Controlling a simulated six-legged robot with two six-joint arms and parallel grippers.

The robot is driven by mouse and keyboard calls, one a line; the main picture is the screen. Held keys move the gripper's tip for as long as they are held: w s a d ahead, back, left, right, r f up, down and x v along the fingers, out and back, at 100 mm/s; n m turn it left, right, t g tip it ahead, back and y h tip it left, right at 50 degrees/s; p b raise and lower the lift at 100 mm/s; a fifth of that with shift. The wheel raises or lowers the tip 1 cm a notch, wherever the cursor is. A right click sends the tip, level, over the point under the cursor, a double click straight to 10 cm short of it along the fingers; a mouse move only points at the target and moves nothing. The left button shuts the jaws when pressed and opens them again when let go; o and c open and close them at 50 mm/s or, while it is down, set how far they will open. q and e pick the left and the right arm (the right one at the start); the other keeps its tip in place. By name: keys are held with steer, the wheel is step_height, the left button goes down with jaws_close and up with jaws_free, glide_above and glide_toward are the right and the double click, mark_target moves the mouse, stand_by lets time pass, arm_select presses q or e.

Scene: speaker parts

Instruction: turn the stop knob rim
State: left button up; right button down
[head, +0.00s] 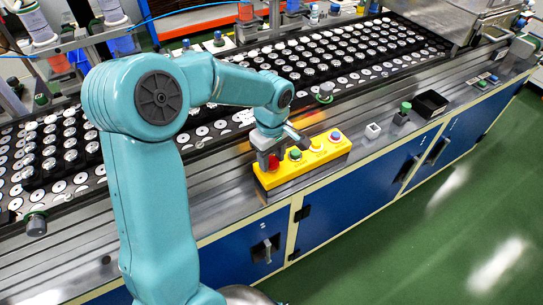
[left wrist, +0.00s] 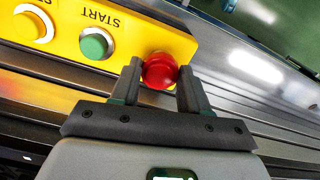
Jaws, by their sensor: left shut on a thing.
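The yellow control box (head: 308,168) stands on the metal front ledge of the line. The red stop knob (head: 273,163) is at its left end, partly hidden by my left gripper (head: 268,154) in the head view. In the left wrist view, the round red knob (left wrist: 159,70) sits between the two dark fingers of my left gripper (left wrist: 160,78), one on each side of its rim. The gripper is shut on it. The knob's marking cannot be read. My right gripper is not in view.
A green START button (left wrist: 96,44) is beside the knob, with a yellow button (left wrist: 33,27) beyond it. A blue button (head: 335,135) is at the box's right end. Behind is a black tray (head: 345,75) of round speaker parts. The ledge right of the box holds small fixtures.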

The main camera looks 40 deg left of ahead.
arm_select(q)
steer(key=m+b, duration=0.1)
steer(key=m, duration=0.2)
steer(key=shift+m, duration=2.1)
steer(key=o, duration=1.1)
steer(key=shift+a, duration=0.1)
steer(key=shift+c, duration=0.2)
step_height(320, 180, up, 16)
steer(key=shift+r, duration=0.15)
